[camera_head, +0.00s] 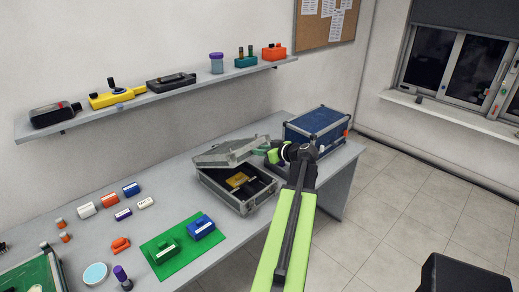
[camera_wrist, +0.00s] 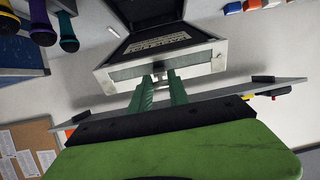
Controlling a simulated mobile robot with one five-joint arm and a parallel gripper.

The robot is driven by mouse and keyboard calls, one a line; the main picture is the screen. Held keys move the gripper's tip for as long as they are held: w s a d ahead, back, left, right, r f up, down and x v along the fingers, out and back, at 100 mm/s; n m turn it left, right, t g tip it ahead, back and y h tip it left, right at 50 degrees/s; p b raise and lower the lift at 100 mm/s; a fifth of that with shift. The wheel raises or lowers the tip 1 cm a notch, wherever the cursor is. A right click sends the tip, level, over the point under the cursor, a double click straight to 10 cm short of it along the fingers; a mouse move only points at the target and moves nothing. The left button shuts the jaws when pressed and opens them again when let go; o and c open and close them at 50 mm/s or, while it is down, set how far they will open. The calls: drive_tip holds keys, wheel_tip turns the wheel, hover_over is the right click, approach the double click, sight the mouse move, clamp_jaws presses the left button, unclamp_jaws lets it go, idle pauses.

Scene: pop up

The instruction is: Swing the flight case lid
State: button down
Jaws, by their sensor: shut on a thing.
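The silver flight case (camera_head: 222,193) stands on the grey table with a dark interior and a yellow item inside. Its lid (camera_head: 222,152) is raised partway and tilted over the case. My gripper (camera_head: 262,150) reaches in from the right to the lid's edge. In the wrist view, my gripper's green fingers (camera_wrist: 160,82) close on a small part at the middle of the lid's metal edge (camera_wrist: 205,62). The exact contact is partly hidden by the fingers.
A blue case (camera_head: 318,122) stands close behind my arm at the table's right end. A green mat (camera_head: 165,268) with blocks lies in front left of the flight case. A loaded shelf (camera_head: 180,88) runs along the wall above.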

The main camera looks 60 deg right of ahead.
drive_tip(key=shift+s+a+f+b, duration=0.15)
drive_tip(key=shift+s+f+b, duration=0.45)
drive_tip(key=shift+f, duration=0.2)
drive_tip(key=shift+s+a+f+b, duration=0.1)
drive_tip(key=shift+s+f+b, duration=0.45)
drive_tip(key=shift+f, duration=0.25)
drive_tip(key=s+a+f+b, duration=0.1)
drive_tip(key=s+f+b, duration=0.2)
drive_tip(key=f+b, duration=0.8)
drive_tip(key=shift+s, duration=0.4)
drive_tip(key=shift+f, duration=0.1)
drive_tip(key=f+b, duration=0.4)
drive_tip(key=b, duration=0.1)
drive_tip(key=shift+s+a+f, duration=0.15)
drive_tip(key=shift+s+f, duration=0.15)
drive_tip(key=shift+f, duration=0.05)
drive_tip(key=c, duration=1.2)
unclamp_jaws()
drive_tip(key=shift+r, duration=0.25)
drive_tip(key=shift+o, duration=0.2)
